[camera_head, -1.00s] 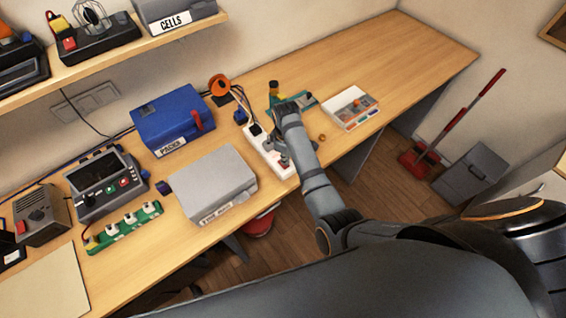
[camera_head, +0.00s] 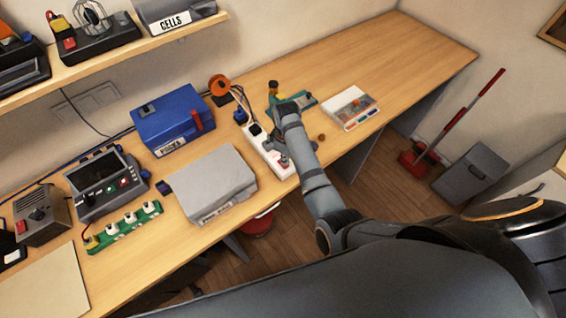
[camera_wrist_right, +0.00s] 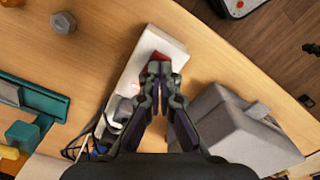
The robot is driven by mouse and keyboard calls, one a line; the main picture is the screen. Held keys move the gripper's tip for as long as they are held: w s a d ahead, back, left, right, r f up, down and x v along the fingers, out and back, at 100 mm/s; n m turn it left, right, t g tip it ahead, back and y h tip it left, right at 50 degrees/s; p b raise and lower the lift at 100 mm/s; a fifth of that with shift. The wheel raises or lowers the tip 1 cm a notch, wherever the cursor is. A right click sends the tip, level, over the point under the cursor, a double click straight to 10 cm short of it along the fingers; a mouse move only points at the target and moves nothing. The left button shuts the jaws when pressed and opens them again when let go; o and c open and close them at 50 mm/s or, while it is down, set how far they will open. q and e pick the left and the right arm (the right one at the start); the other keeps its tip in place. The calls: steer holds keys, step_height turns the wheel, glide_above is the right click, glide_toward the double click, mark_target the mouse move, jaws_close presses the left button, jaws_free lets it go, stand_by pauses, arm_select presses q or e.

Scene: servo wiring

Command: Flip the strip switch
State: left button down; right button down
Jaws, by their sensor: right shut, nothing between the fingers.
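The white power strip (camera_head: 261,142) lies on the wooden bench, with plugs and cables at its far end. Its red switch (camera_head: 283,162) is at the near end, beside my right forearm. In the right wrist view the strip (camera_wrist_right: 172,46) runs up from the fingers, and the red switch (camera_wrist_right: 155,57) shows just past the fingertips. My right gripper (camera_wrist_right: 158,69) is shut and empty, its tips over or against the switch. Contact and the switch's position cannot be told. My left gripper is not in view.
A grey case (camera_head: 212,180) stands left of the strip and close to the gripper. A blue case (camera_head: 172,118), a green strip (camera_head: 124,227) and a parts tray (camera_head: 351,107) are also on the bench. The bench's far right is clear.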

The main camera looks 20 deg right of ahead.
steer(key=shift+s+f+b, duration=0.1)
steer(key=shift+f+b, duration=0.35)
steer(key=shift+f, duration=0.65)
stand_by(0.3)
step_height(320, 180, up, 3)
steer(key=shift+f+p, duration=0.15)
steer(key=shift+p, duration=0.95)
steer(key=shift+r, duration=2.2)
